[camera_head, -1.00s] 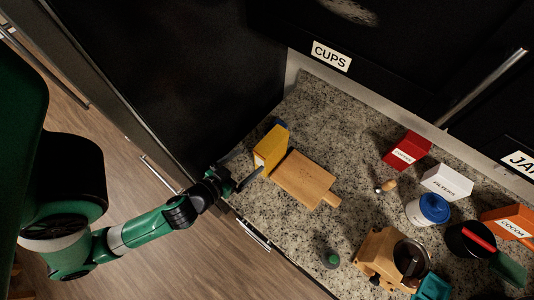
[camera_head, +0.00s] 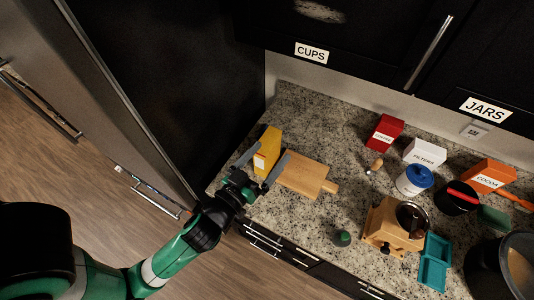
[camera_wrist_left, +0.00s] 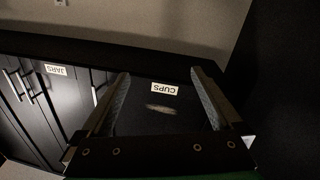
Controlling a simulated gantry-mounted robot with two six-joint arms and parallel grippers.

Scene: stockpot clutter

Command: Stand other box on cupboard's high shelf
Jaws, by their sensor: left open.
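My left gripper (camera_head: 273,150) is open. In the head view its fingers overlap a yellow box (camera_head: 269,146) with a pale label, which stands on the counter at the left. The left wrist view shows nothing between the fingers (camera_wrist_left: 160,74) and looks toward dark cupboard fronts, so the gripper is not around the box. A red box (camera_head: 385,131), a white FILTERS box (camera_head: 425,151) and an orange COCOA box (camera_head: 488,175) stand farther right. The dark cupboard has a CUPS sign (camera_head: 311,53), also seen in the wrist view (camera_wrist_left: 164,88). No shelf interior shows. My right gripper is not in view.
A wooden board (camera_head: 304,174) lies beside the yellow box. A blue-lidded jar (camera_head: 415,180), wooden grinder (camera_head: 388,226), teal tray (camera_head: 434,262) and dark pot (camera_head: 490,272) crowd the right. A JARS sign (camera_head: 485,109) marks another cupboard front. Counter behind the board is clear.

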